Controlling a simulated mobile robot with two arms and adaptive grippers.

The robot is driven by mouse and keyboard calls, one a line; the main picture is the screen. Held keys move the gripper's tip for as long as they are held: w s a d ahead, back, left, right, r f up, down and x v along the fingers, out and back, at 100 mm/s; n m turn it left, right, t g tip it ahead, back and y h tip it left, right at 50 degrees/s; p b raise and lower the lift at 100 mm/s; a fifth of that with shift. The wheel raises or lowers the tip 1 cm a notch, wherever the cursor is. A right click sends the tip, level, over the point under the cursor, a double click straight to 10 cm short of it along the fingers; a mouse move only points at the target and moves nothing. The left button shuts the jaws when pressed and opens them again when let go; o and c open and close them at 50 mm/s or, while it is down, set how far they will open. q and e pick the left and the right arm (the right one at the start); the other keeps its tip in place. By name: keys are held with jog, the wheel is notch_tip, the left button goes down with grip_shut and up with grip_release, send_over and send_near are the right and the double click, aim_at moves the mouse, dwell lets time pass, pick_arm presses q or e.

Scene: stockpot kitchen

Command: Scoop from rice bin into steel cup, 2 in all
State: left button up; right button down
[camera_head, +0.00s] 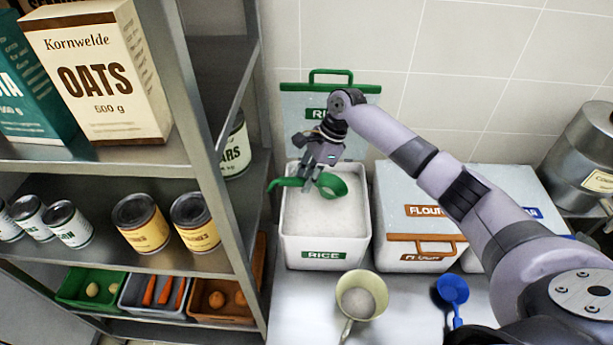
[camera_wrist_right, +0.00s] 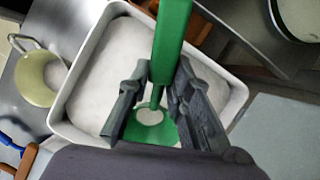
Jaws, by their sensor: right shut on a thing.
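The white rice bin (camera_head: 325,255) stands open, with its green-handled lid (camera_head: 290,100) upright behind it and white rice (camera_head: 310,222) inside. My right gripper (camera_head: 308,178) is above the bin, shut on the handle of a green scoop (camera_head: 335,186). The scoop's bowl is right of the gripper, over the rice. In the right wrist view the green handle (camera_wrist_right: 172,35) runs between the fingers (camera_wrist_right: 157,92); I cannot tell how much rice the bowl holds. A pale cup (camera_head: 374,313) with a long handle stands in front of the bin, with white grains inside. My left gripper is not in view.
A closed flour bin (camera_head: 403,258) with an orange handle stands right of the rice bin. A blue scoop (camera_head: 453,289) lies on the counter right of the cup. A metal shelf (camera_head: 190,150) with cans and boxes borders the left. A metal canister (camera_head: 588,150) stands far right.

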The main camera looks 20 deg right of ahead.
notch_tip(320, 180, down, 6)
jog(key=b, duration=0.1)
jog(key=shift+f, duration=0.2)
dwell(0.3)
dwell(0.4)
jog(key=shift+r, duration=0.15)
dwell(1.1)
jog(key=shift+r, duration=7.15)
jog(key=a+f+h, duration=0.2)
jog(key=h, duration=0.1)
jog(key=shift+f+h, duration=0.3)
jog(key=shift+a+f+h, duration=0.1)
jog(key=shift+f+h, duration=0.3)
jog(key=shift+h, duration=0.2)
jog(key=shift+f, duration=0.1)
